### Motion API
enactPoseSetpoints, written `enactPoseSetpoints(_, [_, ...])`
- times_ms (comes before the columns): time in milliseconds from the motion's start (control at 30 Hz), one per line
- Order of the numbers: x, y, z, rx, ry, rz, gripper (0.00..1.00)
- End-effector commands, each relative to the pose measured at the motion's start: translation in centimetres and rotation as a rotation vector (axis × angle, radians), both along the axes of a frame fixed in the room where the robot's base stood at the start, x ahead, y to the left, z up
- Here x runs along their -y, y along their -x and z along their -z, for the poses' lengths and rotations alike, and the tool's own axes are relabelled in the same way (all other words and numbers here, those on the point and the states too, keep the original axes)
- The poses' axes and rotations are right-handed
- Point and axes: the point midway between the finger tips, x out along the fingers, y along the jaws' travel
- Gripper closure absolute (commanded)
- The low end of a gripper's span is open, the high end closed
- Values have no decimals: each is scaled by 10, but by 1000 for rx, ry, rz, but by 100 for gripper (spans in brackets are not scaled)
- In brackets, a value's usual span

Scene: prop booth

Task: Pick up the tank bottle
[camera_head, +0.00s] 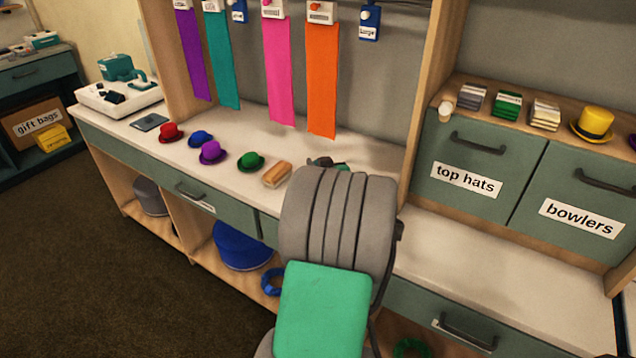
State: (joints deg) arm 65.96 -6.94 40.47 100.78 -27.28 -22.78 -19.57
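I cannot make out a tank bottle for certain in the head view. A small dark and green thing (328,162) shows on the white counter, just beyond the top of my arm. My arm hides most of it, so I cannot tell what it is. My grey and green arm fills the lower middle of the view. My gripper does not show.
The white counter (130,131) holds small red (170,133), blue (200,138), purple (211,153) and green (250,161) hats and a tan block (277,174). Coloured strips hang above it. A lower white counter (470,245) at the right is clear. A large blue hat (238,248) sits in a cubby.

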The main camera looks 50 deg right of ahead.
Motion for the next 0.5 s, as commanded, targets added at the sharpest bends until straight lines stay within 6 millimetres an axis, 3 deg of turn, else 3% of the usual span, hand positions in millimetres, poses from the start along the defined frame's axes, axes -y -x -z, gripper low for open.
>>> enactPoseSetpoints(267, [0, 0, 0, 0, 0, 0, 99])
enactPoseSetpoints(500, [0, 0, 0, 0, 0, 0, 100])
